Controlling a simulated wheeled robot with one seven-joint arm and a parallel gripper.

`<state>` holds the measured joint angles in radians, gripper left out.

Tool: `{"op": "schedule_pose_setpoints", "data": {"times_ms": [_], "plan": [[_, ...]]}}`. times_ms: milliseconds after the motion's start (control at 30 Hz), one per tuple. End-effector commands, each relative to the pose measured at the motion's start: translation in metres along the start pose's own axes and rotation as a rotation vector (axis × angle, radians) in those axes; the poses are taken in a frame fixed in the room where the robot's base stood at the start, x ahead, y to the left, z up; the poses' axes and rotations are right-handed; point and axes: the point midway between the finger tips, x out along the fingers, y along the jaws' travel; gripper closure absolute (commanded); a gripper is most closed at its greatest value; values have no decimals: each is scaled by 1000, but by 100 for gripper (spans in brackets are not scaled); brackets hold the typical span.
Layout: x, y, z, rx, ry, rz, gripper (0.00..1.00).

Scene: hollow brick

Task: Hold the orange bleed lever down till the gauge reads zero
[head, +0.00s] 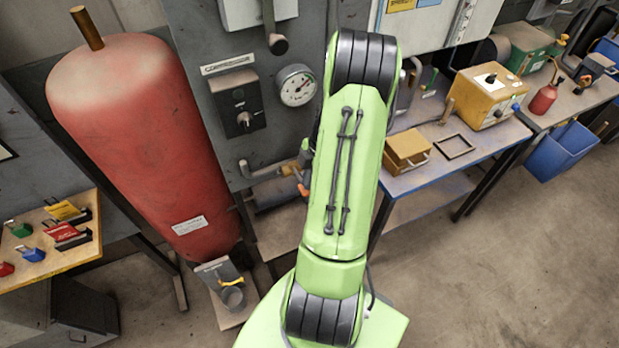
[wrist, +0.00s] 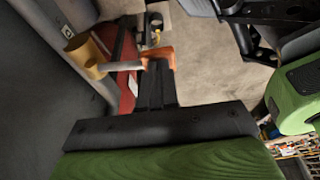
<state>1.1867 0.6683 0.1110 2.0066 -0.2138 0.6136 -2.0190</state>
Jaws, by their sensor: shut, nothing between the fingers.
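The orange bleed lever (head: 303,189) hangs by a brass valve (head: 290,168) on the pipe below the grey panel. In the wrist view the lever (wrist: 158,54) lies right at the tips of my gripper (wrist: 156,68), with the brass fitting (wrist: 86,55) to its left. My gripper is shut with nothing between its fingers. I cannot tell whether the fingertips touch the lever. In the head view my green arm hides most of the gripper. The round white gauge (head: 297,86) is on the panel above; its needle is too small to read surely.
A large red tank (head: 145,140) stands left of the panel. A black switch box (head: 237,105) is beside the gauge. A workbench (head: 430,175) with a yellow box (head: 487,97) is at the right. The floor at the lower right is clear.

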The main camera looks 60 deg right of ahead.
Motion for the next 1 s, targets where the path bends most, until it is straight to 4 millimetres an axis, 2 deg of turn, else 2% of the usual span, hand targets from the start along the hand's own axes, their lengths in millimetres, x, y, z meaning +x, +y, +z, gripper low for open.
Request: {"op": "schedule_pose_setpoints", "data": {"times_ms": [233, 800, 1000], "plan": [[5, -2, 2, -5, -1, 24, 100], [40, -12, 12, -91, -2, 315, 100], [46, -13, 14, -101, -1, 340, 100]]}}
